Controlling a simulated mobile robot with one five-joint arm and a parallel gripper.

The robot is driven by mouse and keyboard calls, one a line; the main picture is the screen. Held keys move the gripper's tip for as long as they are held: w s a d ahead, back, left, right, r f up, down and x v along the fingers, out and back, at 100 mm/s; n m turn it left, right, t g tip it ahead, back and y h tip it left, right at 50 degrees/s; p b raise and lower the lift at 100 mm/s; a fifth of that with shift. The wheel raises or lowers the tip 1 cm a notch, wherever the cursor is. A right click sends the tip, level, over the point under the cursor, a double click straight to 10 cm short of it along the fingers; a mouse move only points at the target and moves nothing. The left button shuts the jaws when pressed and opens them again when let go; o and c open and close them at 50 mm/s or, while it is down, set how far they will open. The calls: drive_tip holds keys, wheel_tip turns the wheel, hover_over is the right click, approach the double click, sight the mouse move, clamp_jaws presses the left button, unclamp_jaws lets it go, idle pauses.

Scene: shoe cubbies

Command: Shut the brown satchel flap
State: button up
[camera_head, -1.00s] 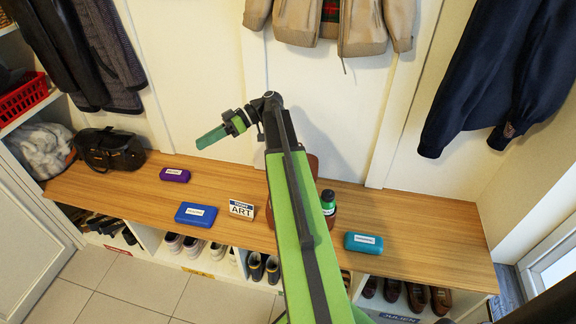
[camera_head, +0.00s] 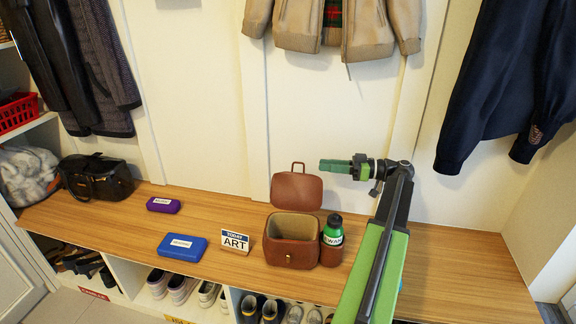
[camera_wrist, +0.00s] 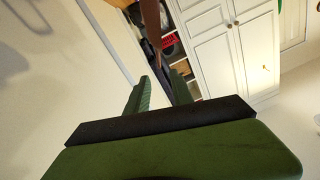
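The brown satchel (camera_head: 291,254) stands on the wooden bench, its light-lined inside showing from above. Its flap (camera_head: 297,190) stands raised at the back, with a small handle loop on its upper edge. My gripper (camera_head: 322,165) reaches in from the right, its green fingers pointing left near the flap's upper right edge; I cannot tell whether they touch. In the wrist view my gripper (camera_wrist: 160,76) has its two fingers apart with nothing between them. A brown strip, likely the flap (camera_wrist: 152,20), shows beyond the fingertips.
A green bottle (camera_head: 333,230) stands at the satchel's right side. An ART sign (camera_head: 236,242), a blue case (camera_head: 182,247), a purple case (camera_head: 163,205) and a black bag (camera_head: 96,178) are to the left. Coats hang above. The bench (camera_head: 450,275) is clear on the right.

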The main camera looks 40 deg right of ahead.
drive_tip(key=x, duration=1.2)
drive_tip(key=shift+w+a, duration=0.25)
clamp_jaws()
idle(0.6)
